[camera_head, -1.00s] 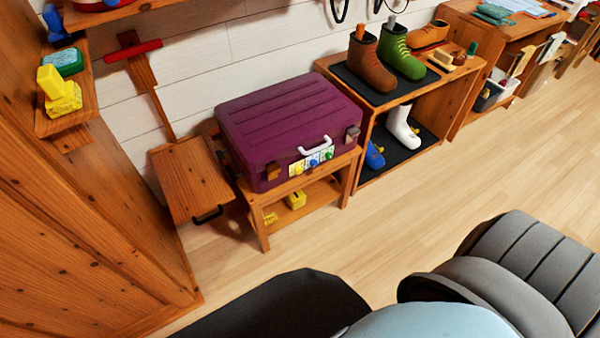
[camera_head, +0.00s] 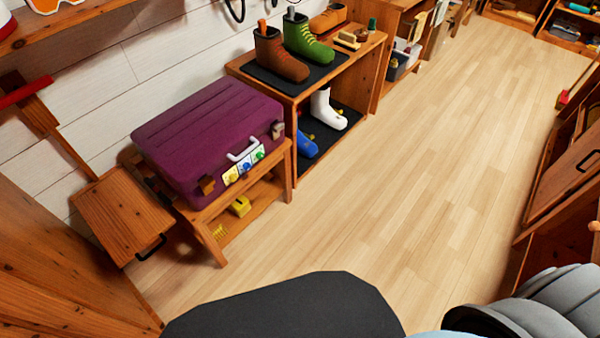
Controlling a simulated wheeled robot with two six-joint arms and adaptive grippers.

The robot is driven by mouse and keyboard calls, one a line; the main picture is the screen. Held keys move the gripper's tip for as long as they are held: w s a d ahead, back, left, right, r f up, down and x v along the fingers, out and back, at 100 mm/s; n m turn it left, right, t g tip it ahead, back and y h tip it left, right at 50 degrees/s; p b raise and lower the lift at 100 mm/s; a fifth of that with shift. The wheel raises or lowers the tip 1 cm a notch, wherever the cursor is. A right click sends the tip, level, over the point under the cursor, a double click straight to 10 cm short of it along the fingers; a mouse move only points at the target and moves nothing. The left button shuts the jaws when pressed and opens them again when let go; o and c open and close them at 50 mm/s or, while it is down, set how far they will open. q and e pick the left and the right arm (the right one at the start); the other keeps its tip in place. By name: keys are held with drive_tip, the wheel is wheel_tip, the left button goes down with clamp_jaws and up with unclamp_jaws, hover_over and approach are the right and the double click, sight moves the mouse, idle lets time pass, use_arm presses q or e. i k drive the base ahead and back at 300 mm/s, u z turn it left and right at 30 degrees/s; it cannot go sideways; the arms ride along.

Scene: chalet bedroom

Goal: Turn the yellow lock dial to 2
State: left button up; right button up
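A purple suitcase (camera_head: 208,138) lies on a low wooden stand (camera_head: 207,216) at the left, against the white wall. Its front face has a white handle (camera_head: 243,152) and a row of three small dials below it. The yellow dial (camera_head: 232,176) is the leftmost, then a blue dial (camera_head: 245,168), then a green dial (camera_head: 259,156). The numbers around the dials are too small to read. Neither of my grippers shows in the view.
A wooden shoe rack (camera_head: 290,90) with boots stands right of the suitcase. A hinged wooden panel (camera_head: 122,213) is left of it. Yellow items (camera_head: 240,206) lie on the stand's lower shelf. The wooden floor (camera_head: 410,180) in the middle is clear. Wooden furniture (camera_head: 560,180) lines the right side.

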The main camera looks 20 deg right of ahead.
sight(232, 178)
drive_tip(key=z, duration=1.55)
drive_tip(key=i, duration=2.55)
drive_tip(key=u, duration=2.6)
